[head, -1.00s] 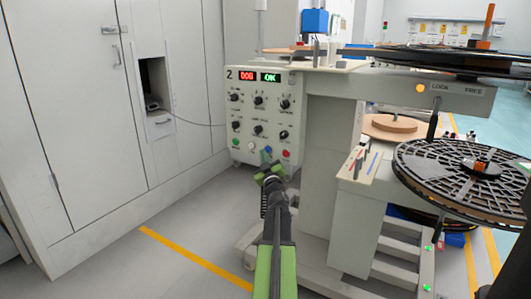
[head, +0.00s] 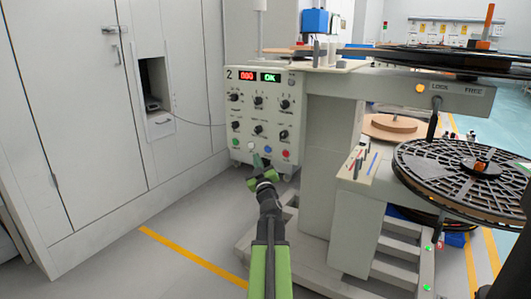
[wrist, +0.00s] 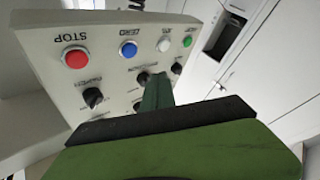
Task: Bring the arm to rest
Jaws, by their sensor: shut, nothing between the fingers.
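My green and black arm reaches up from the bottom middle of the head view. My gripper (head: 256,161) is at its end, just in front of the lower edge of the control panel (head: 246,107). In the wrist view the gripper (wrist: 157,92) shows as a narrow green shape, shut and empty. It lies over the panel's lower knobs in that picture; whether it touches the panel I cannot tell. The panel also shows upside down in the wrist view (wrist: 112,70), with a red STOP button (wrist: 75,57), a blue button (wrist: 128,49), a white one and a green one.
The panel displays (head: 258,77) read 0.00 and OK. The rewind station's black reel (head: 465,172) and its base frame stand to the right. A white cabinet (head: 75,130) fills the left. Bare floor (head: 170,245) with a yellow line lies between.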

